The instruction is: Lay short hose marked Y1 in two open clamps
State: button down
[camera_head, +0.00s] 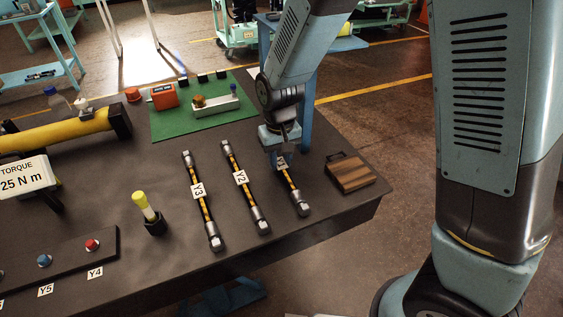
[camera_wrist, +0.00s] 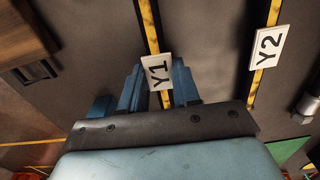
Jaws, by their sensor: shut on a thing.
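The short hose marked Y1 (camera_head: 292,188) is black and yellow with metal end fittings, at the right of a row of three hoses on the dark table. My gripper (camera_head: 282,155) is over its far part and hides the far end and most of the label. In the wrist view, the blue fingers of my gripper (camera_wrist: 158,92) are on both sides of the hose, shut on it just by the white Y1 label (camera_wrist: 157,72). The hose appears to be at table level; I cannot tell whether it touches the top. I cannot make out the two open clamps.
Hoses Y2 (camera_head: 246,188) and Y3 (camera_head: 203,205) lie to the left. A wooden block (camera_head: 350,173) lies close on the right, near the table edge. A green mat (camera_head: 180,125) with an orange box (camera_head: 164,96) is behind. A yellow-topped tool (camera_head: 146,205) stands front left.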

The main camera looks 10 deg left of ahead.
aim_at(280, 162)
notch_tip(280, 162, up, 10)
dwell(0.5)
dwell(0.5)
